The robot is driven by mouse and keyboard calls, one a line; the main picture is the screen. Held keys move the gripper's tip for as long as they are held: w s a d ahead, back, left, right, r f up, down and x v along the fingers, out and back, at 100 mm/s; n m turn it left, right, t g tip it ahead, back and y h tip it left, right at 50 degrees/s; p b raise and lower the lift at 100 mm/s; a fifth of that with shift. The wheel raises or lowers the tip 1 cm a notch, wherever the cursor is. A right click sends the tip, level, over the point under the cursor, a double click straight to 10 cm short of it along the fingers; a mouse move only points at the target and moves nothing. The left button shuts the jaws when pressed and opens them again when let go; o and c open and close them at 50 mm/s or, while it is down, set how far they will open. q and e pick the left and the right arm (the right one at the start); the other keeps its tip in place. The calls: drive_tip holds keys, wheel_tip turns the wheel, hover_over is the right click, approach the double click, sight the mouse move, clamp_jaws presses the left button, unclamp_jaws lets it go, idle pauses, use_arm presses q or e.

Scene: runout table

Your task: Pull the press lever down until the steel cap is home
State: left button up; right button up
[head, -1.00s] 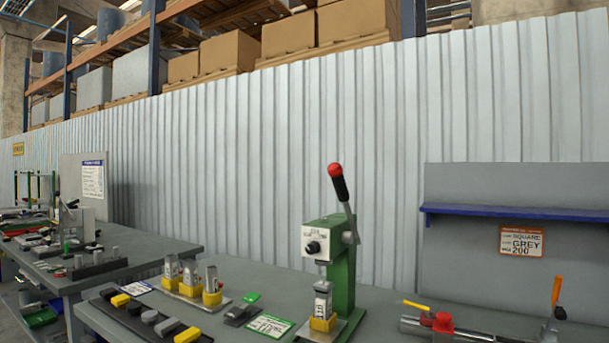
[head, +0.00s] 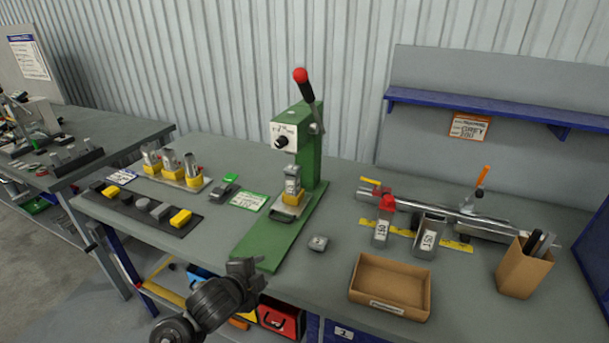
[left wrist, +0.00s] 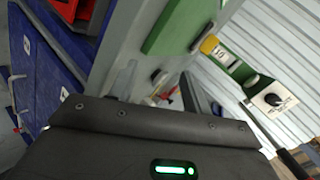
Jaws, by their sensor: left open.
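The green arbor press (head: 310,145) stands on the table in the head view. Its lever (head: 305,88), black with a red knob, points up. My left gripper (head: 248,268) is open and empty, low at the front edge of the press base, well below the lever. My right gripper is not in view.
A cardboard tray (head: 385,312), a cardboard cup (head: 525,270) and a clamp rail (head: 440,212) stand further right. Left are a dark strip of blocks (head: 125,208) and several yellow-based tubes (head: 192,170).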

use_arm(q)
drive_tip(key=w+d+r+m+t+h, duration=0.1)
drive_tip(key=w+d+r+m+t, duration=0.1)
drive_tip(key=w+r+m, duration=0.55)
drive_tip(key=m+t+h+p, duration=0.2)
drive_tip(key=m+t+h, duration=0.15)
drive_tip(key=m, duration=1.45)
approach(297, 79)
drive_tip(key=w, duration=0.3)
drive_tip(key=shift+g+h, duration=0.25)
drive_tip(key=shift+h, duration=0.1)
drive_tip(key=p+x, duration=0.1)
drive_tip(key=x, duration=0.4)
drive_tip(key=p+x, duration=0.2)
drive_tip(key=x, duration=0.3)
drive_tip(key=shift+s+d, duration=0.15)
drive_tip(key=shift+d, duration=0.25)
drive_tip(key=shift+w+d+f, duration=0.15)
drive_tip(key=shift+w+d, duration=0.1)
drive_tip(key=shift+w, duration=0.4)
drive_tip(key=shift+c, duration=0.3)
clamp_jaws()
